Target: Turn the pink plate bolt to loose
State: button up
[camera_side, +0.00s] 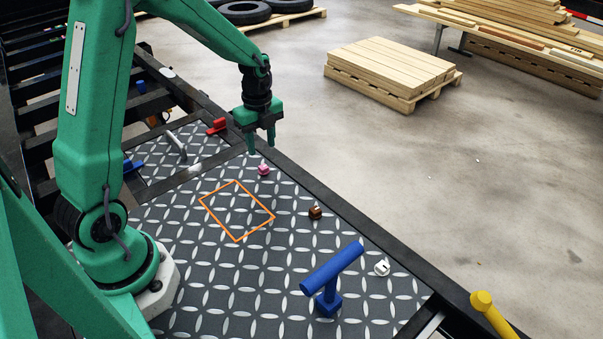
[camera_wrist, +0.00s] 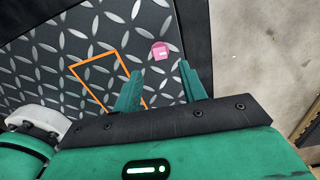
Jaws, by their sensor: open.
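The pink plate bolt (camera_side: 263,170) stands on the dark tread plate (camera_side: 180,215), near the plate's far edge. In the wrist view the pink bolt (camera_wrist: 160,51) shows beyond my fingertips, with a pale mark on its face. My gripper (camera_side: 262,150) points down and hangs just above the bolt, apart from it. In the wrist view my gripper (camera_wrist: 158,72) has its two green fingers spread with nothing between them. Which setting the bolt's mark stands for is too small to tell.
A brown bolt (camera_side: 315,212) and a white bolt (camera_side: 382,267) stand along the same plate edge. A blue T-shaped handle (camera_side: 332,272) rises from the plate. An orange outlined square (camera_side: 237,240) marks clear plate.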

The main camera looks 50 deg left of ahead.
aim_at(263, 166)
jog(key=shift+f, duration=3.45)
grip_shut()
